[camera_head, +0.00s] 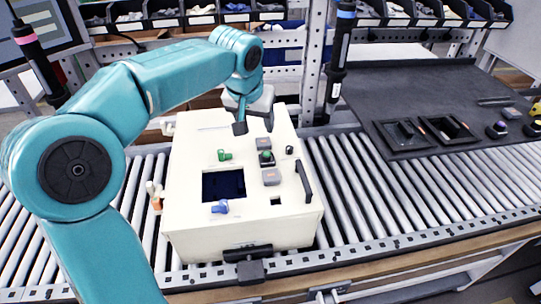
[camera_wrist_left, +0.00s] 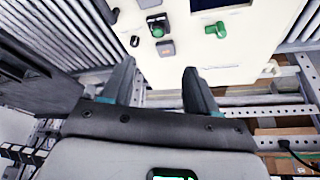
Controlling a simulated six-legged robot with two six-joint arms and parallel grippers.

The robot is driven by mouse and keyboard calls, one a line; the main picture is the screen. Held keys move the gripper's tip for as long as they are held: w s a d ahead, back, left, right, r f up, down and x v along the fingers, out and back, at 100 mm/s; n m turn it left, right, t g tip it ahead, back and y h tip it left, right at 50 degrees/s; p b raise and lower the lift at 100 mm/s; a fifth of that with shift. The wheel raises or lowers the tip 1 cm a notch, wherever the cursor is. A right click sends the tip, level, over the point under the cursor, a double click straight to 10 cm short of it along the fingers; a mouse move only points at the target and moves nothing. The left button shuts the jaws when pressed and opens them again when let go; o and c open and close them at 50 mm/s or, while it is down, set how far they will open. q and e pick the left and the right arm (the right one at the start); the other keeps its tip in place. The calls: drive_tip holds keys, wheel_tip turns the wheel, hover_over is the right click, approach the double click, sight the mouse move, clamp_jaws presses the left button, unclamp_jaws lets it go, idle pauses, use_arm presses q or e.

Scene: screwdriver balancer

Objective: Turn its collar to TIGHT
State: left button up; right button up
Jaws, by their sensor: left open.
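A dark hanging screwdriver with a blue band (camera_head: 340,50) is upright right of centre in the head view. Another dark screwdriver with a pink band (camera_head: 38,55) hangs tilted at the left edge. Any collar lettering is too small to read. My left gripper (camera_head: 241,127) is over the far part of the white box, left of the blue-banded screwdriver and apart from it. In the left wrist view the gripper (camera_wrist_left: 158,75) has its two fingers spread with nothing between them. My right gripper is not in view.
The white box (camera_head: 185,220) with green and blue knobs, buttons and a dark screen sits on the roller conveyor (camera_head: 400,205). A dark work mat (camera_head: 400,90) with trays lies at right. Shelf bins (camera_head: 200,15) line the back.

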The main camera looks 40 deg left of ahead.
sight(266, 155)
use_arm(q)
drive_tip(key=p+x, duration=0.1)
drive_tip(key=x, duration=1.4)
drive_tip(key=shift+f, duration=0.45)
drive_tip(key=shift+w+d+f, duration=0.15)
drive_tip(key=shift+w+f, duration=0.05)
drive_tip(key=shift+c, duration=0.3)
drive_tip(key=c, duration=1)
